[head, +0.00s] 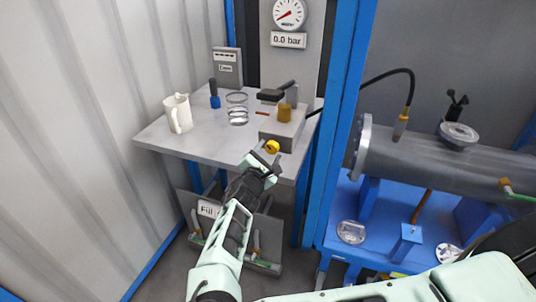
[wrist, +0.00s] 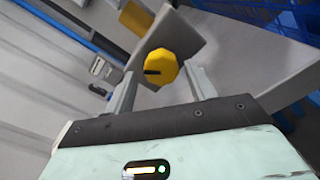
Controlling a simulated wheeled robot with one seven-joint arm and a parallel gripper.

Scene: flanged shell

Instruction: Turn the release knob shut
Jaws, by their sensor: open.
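The release knob (head: 271,147) is small, round and yellow, on the front of a grey block (head: 282,124) at the table's front edge. In the wrist view the knob (wrist: 161,67) has a dark mark across its left half. My gripper (head: 268,160) is just in front of the knob. In the wrist view its two fingers (wrist: 163,88) are apart, one on each side of the knob's near edge. Nothing is held between them. I cannot tell whether a finger touches the knob.
The grey table (head: 190,138) holds a white jug (head: 177,113), a blue-based tool (head: 214,97) and clear rings (head: 237,108). A gauge (head: 289,13) above reads 0.0 bar. A blue post (head: 335,120) stands right of the table, with a grey flanged cylinder (head: 430,160) beyond it.

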